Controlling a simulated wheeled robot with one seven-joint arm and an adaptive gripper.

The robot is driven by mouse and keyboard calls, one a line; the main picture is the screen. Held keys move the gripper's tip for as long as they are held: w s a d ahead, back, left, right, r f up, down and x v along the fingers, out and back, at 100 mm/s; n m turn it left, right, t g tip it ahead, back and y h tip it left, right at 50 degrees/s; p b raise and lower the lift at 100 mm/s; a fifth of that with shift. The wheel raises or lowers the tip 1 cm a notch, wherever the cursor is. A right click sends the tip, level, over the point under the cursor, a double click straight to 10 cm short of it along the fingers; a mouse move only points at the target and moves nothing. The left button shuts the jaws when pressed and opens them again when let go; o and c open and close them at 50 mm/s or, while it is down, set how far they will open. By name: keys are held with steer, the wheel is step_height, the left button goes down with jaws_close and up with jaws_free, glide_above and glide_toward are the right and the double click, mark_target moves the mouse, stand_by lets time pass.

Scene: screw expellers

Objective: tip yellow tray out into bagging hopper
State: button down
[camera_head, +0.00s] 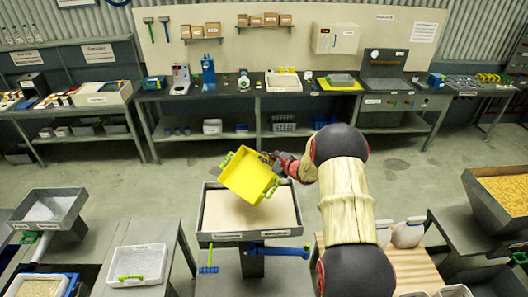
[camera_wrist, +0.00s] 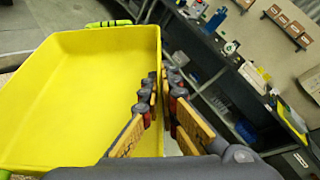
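The yellow tray (camera_head: 247,174), with green handles, hangs tilted in the air above a wide grey hopper (camera_head: 204,238). That hopper is full almost to its rim with pale beige material, and its front labels are too small to read. My gripper (camera_head: 281,164) is at the tray's right side. In the wrist view my gripper (camera_wrist: 160,92) has its fingers closed on the side wall of the yellow tray (camera_wrist: 75,95). The tray's inside looks bare there, with no contents visible. Part of the tray's right wall is hidden by the fingers.
A blue lever (camera_head: 280,250) sticks out at the hopper's front. A grey hopper of yellow grain (camera_head: 505,190) stands at right, and a smaller grey hopper (camera_head: 48,208) at left. A white tray (camera_head: 137,263) sits front left. White jugs (camera_head: 408,232) stand on a wooden surface. The floor behind is clear.

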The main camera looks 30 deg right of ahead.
mark_target(263, 168)
steer(key=p, duration=0.2)
steer(key=shift+w+d+f+m+p, duration=0.15)
steer(key=shift+m+p, duration=0.2)
steer(key=shift+m, duration=0.05)
steer(key=shift+f+y, duration=0.3)
steer(key=shift+w+a+f+m+g+y+p, duration=0.1)
steer(key=shift+a+f+m+g+y+p, duration=0.2)
steer(key=shift+f+m, duration=0.4)
steer(key=shift+a+f+m+g+y+p, duration=0.1)
steer(key=shift+a+f+m+y, duration=0.25)
steer(key=shift+f, duration=0.6)
steer(key=shift+w+a+f+m+g+y+p, duration=0.1)
steer(key=shift+a+f+m+g+y+p, duration=0.2)
steer(key=shift+f+m, duration=0.4)
steer(key=shift+s+f, duration=0.1)
